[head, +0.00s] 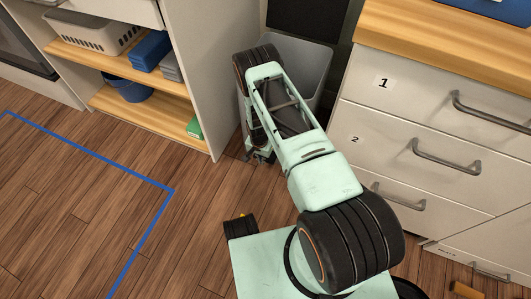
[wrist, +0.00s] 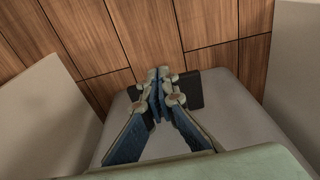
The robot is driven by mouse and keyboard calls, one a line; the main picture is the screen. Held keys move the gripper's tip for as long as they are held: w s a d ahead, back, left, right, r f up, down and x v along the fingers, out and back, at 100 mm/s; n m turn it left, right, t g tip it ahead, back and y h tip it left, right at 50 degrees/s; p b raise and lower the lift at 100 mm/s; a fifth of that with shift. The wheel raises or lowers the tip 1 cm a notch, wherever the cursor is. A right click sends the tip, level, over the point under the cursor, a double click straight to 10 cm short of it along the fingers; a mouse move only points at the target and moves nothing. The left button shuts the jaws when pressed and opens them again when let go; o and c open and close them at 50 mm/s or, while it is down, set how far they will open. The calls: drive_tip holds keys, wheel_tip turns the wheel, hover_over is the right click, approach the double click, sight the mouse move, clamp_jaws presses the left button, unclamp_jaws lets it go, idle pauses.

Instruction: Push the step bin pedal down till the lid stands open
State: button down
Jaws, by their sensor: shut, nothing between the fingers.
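The step bin (head: 318,68) is a grey box in the gap between the shelf unit and the drawer cabinet. My arm covers much of its front. A dark lid panel (head: 303,18) stands upright behind its rim, and the grey inside shows, so the lid looks open. In the wrist view the black pedal (wrist: 195,90) sticks out from the foot of the bin's grey front (wrist: 235,125). My gripper (wrist: 159,75) is shut and empty, pointing down, with its fingers over the pedal and hiding part of it. It seems to touch the pedal. In the head view my gripper (head: 260,158) is low, near the floor.
The shelf unit (head: 205,80) stands close on the left, holding a white basket (head: 100,30) and a blue bucket (head: 130,88). The drawer cabinet (head: 400,125) with metal handles is close on the right. The wooden floor (head: 85,215) at left is clear, marked with blue tape (head: 120,164).

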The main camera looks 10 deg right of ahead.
wheel_tip(320, 180, up, 11)
drive_tip(key=shift+s+a+f, duration=0.2)
drive_tip(key=shift+s+a, duration=0.15)
drive_tip(key=shift+s, duration=0.1)
idle(0.4)
